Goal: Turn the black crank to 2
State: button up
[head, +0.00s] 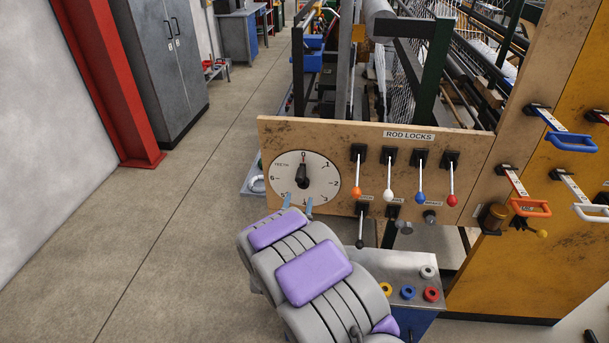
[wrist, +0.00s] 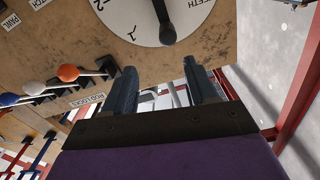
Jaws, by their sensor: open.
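The black crank (head: 303,176) is mounted at the centre of a round white dial (head: 318,188) numbered around its rim. Its arm points up toward the 0. In the wrist view the black crank (wrist: 165,22) shows at the top, with its rounded end near the edge of the white dial (wrist: 130,22), which appears upside down there. My gripper (head: 297,204) is open, with its fingertips over the dial's lower edge in the head view. In the wrist view my gripper (wrist: 159,75) has nothing between its fingers, and the crank lies beyond the tips, apart from them.
Right of the dial on the same board (head: 430,210) are levers with orange (head: 356,192), white (head: 388,195), blue (head: 420,198) and red (head: 452,200) knobs. A black-knobbed lever (head: 360,243) hangs below. A button box (head: 400,268) stands under the board. Floor at left is clear.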

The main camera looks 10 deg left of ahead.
aim_at(301, 175)
jog(key=w, duration=0.5)
jog(key=w+b, duration=0.1)
jog(key=w, duration=0.5)
jog(key=shift+w+d+f, duration=0.1)
jog(key=shift+d, duration=0.1)
jog(key=shift+w+a+f, duration=0.1)
jog(key=shift+w+a, duration=0.3)
jog(key=shift+w, duration=0.2)
jog(key=shift+w+a+f, duration=0.1)
jog(key=shift+w+a, duration=0.25)
jog(key=shift+w, duration=0.2)
jog(key=shift+w+a, duration=0.15)
jog(key=shift+a, duration=0.4)
jog(key=shift+d+r, duration=0.15)
jog(key=shift+d, duration=0.85)
jog(key=shift+c, duration=0.9)
jog(key=shift+a, duration=0.15)
jog(key=c, duration=0.3)
jog(key=shift+a, duration=0.4)
jog(key=c, duration=0.3)
jog(key=shift+c, duration=0.7)
jog(key=shift+d, duration=0.15)
grip_shut()
